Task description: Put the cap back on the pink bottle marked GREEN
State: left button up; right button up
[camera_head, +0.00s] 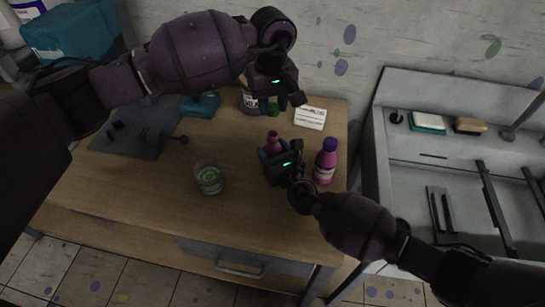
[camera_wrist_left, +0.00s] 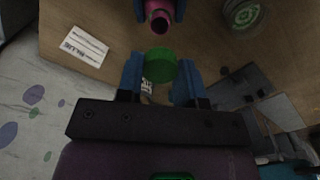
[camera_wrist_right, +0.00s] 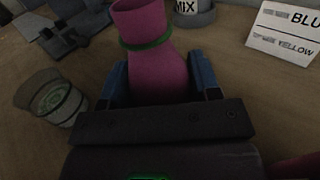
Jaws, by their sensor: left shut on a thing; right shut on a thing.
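The green cap (camera_wrist_left: 161,66) is between the blue fingertips of my left gripper (camera_wrist_left: 158,82), which is shut on it. In the head view the cap (camera_head: 273,108) shows under the left gripper, above and behind the bottle. The pink bottle (camera_wrist_right: 150,60) has a green ring around its neck and an open, uncapped mouth. My right gripper (camera_wrist_right: 158,82) is shut around its body. In the head view the bottle (camera_head: 273,140) stands mostly hidden behind the right gripper (camera_head: 278,160). In the left wrist view its open mouth (camera_wrist_left: 159,24) lies just beyond the cap, apart from it. Its label is hidden.
A glass (camera_head: 209,178) with green markings stands left. A container marked MIX (camera_wrist_right: 190,10), a text card (camera_head: 310,118) and a dark mat (camera_head: 140,130) are on the table. A sink (camera_head: 440,170) is right.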

aim_at(273, 133)
pick_arm(q)
jog(key=shift+f, duration=2.5)
jog(key=shift+f, duration=0.9)
jog(key=shift+f, duration=0.55)
jog(key=m, duration=0.5)
jog(key=shift+m, duration=0.3)
jog(key=m, duration=0.7)
jog(key=o, duration=0.9)
